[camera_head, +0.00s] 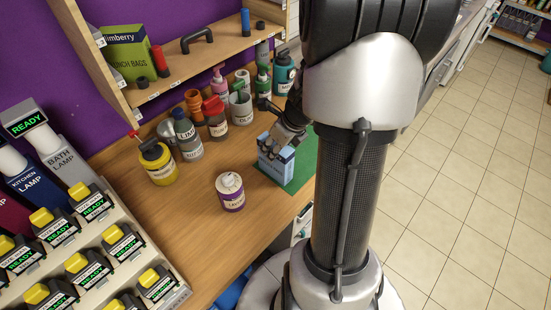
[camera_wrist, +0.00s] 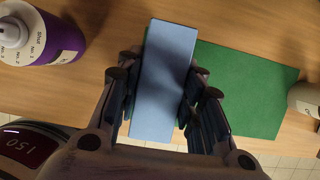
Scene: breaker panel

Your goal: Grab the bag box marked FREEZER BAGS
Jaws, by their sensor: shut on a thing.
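A light blue box (camera_head: 275,160) stands at the left edge of a green mat (camera_head: 304,163) on the wooden counter. My gripper (camera_head: 286,135) comes down on it from above in the head view. In the wrist view the plain blue top of the box (camera_wrist: 164,80) lies between my two fingers (camera_wrist: 160,92), which are closed against its sides. The box's front carries a label, too small to read, so I cannot confirm the words FREEZER BAGS. My fingers hide part of its upper end. I cannot tell whether it is lifted off the counter.
A purple bottle (camera_head: 230,192) stands left of the box and also shows in the wrist view (camera_wrist: 45,38). Several bottles crowd behind, including a yellow one (camera_head: 158,163). A shelf (camera_head: 200,65) overhangs the back. A breaker panel (camera_head: 100,255) stands front left. The counter's front middle is clear.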

